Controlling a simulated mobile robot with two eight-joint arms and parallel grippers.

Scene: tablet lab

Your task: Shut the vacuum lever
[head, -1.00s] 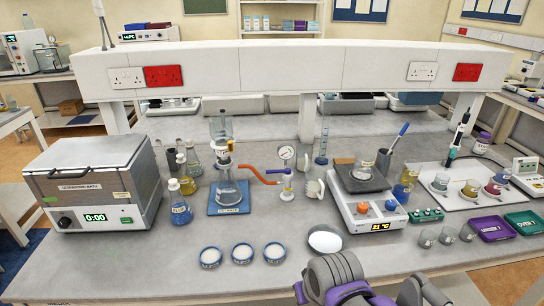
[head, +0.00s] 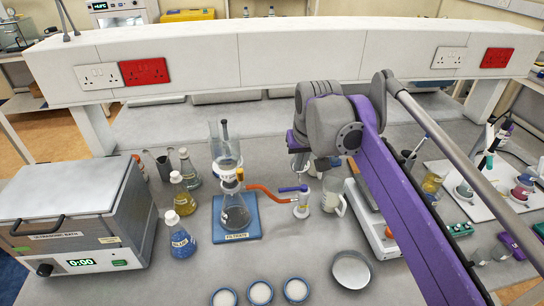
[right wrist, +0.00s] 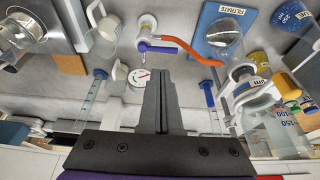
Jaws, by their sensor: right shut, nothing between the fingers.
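The vacuum lever (head: 292,189) is a small blue-purple bar on top of a white valve body (head: 301,208), next to the end of an orange hose. It lies roughly in line with that hose. In the right wrist view the lever (right wrist: 156,48) shows just beyond my fingertips, with a gap in the picture. My right gripper (head: 324,163) is shut and empty, above and a little right of the lever; its fingers (right wrist: 166,73) are together in the right wrist view. My left gripper is not in view.
The orange hose (head: 265,193) runs to the filter flask (head: 235,211) on a blue base. A white-handled glass mug (head: 333,197) stands close right of the valve. A pressure gauge (right wrist: 139,77) is near my fingers.

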